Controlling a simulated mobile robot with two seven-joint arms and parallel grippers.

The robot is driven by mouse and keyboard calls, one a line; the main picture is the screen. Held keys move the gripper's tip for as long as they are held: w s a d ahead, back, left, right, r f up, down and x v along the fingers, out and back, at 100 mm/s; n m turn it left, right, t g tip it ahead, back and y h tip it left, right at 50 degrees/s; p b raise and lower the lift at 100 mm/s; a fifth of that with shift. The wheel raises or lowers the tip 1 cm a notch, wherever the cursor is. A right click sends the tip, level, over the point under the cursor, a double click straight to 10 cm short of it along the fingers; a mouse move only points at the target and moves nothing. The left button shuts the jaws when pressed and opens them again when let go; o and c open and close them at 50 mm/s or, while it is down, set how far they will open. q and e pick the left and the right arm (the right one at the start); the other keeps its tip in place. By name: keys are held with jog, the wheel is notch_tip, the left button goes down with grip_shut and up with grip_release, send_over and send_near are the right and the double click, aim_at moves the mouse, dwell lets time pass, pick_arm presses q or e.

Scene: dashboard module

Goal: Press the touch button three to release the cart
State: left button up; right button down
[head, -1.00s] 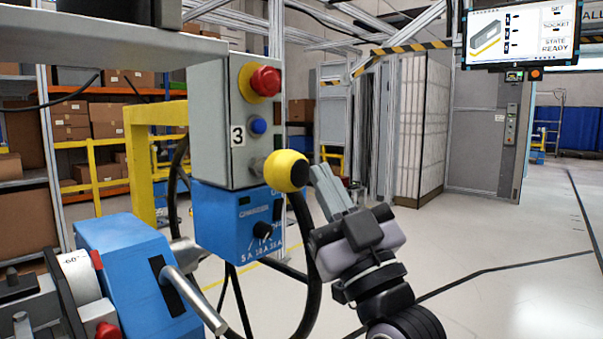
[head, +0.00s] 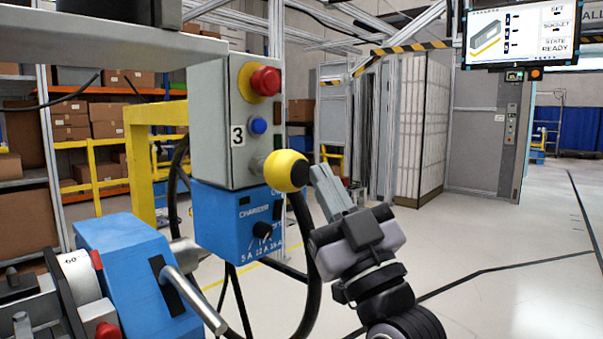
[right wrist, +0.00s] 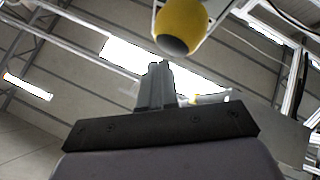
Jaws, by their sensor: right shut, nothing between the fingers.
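In the head view the tips appear very close to the button. In the right wrist view the yellow button (right wrist: 182,25) is above the shut fingers (right wrist: 155,72), with a gap in the picture. My left gripper is not in view.
The grey box also bears a red emergency button (head: 265,81) and a small blue button (head: 259,126). A blue charger box (head: 235,215) hangs below, with black cables. A blue machine (head: 125,265) stands at lower left. The floor to the right is clear.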

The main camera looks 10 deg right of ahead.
jog(key=shift+w+a, duration=0.1)
dwell(0.3)
jog(key=shift+w+a, duration=0.2)
jog(key=shift+w, duration=0.05)
jog(key=shift+w+a+p, duration=0.25)
jog(key=shift+w+p, duration=0.05)
jog(key=shift+w, duration=0.05)
dwell(0.7)
jog(key=shift+s+d, duration=0.1)
dwell(0.4)
jog(key=shift+s+d, duration=0.45)
jog(key=shift+s, duration=0.1)
jog(key=s+d, duration=0.1)
jog(key=s, duration=0.1)
jog(key=s+d+p, duration=0.1)
jog(key=s+d, duration=0.1)
dwell(0.3)
dwell(0.6)
